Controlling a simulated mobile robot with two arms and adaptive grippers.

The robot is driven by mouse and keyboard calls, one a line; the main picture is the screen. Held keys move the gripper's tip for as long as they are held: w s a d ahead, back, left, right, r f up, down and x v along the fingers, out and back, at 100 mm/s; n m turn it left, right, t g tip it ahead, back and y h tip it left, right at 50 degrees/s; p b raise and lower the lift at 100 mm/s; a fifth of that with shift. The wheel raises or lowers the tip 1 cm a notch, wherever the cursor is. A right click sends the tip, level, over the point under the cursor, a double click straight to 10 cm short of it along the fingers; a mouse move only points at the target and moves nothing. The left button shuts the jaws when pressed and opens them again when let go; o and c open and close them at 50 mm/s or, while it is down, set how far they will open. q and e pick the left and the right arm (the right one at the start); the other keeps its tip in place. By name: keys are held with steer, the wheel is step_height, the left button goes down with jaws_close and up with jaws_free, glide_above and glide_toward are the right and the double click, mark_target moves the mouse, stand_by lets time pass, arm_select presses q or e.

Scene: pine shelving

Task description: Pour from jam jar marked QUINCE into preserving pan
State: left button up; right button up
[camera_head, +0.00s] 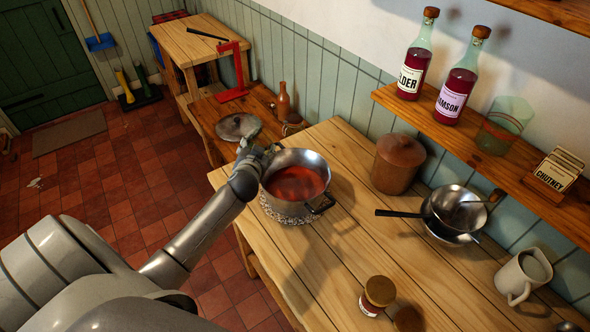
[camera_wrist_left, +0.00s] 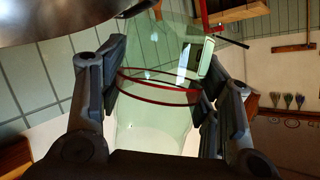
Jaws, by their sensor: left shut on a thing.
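The preserving pan (camera_head: 292,208) is a steel pan on the wooden bench, with red contents inside. My left gripper (camera_head: 262,154) is at the pan's upper left rim. In the left wrist view, the gripper (camera_wrist_left: 160,84) is shut on a clear glass jar (camera_wrist_left: 155,112) with a thin red band around it. A pale label shows edge-on at its side; its word is not readable. The jar is mostly hidden in the head view, and I cannot tell its tilt. A dark metal curve (camera_wrist_left: 60,14), probably the pan, shows at top left. My right gripper is out of view.
A lidded jar (camera_head: 377,294) stands near the bench front. A white jug (camera_head: 522,277) is at far right. Bottles (camera_head: 415,68) line the shelf. A lid (camera_head: 238,126) lies behind my gripper.

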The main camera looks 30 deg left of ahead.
arm_select(q)
steer(key=shift+s+a+f+n+h+p, duration=0.15)
steer(key=shift+a+n+h+p, duration=0.1)
steer(key=shift+a+n, duration=0.2)
steer(key=shift+s+a+n+h+p, duration=0.2)
steer(key=shift+a+n+h, duration=0.1)
steer(key=shift+n, duration=0.25)
steer(key=shift+a+f+n+t+h, duration=0.25)
steer(key=shift+f+n+t+h, duration=0.1)
steer(key=shift+n, duration=0.15)
steer(key=shift+d+r, duration=0.1)
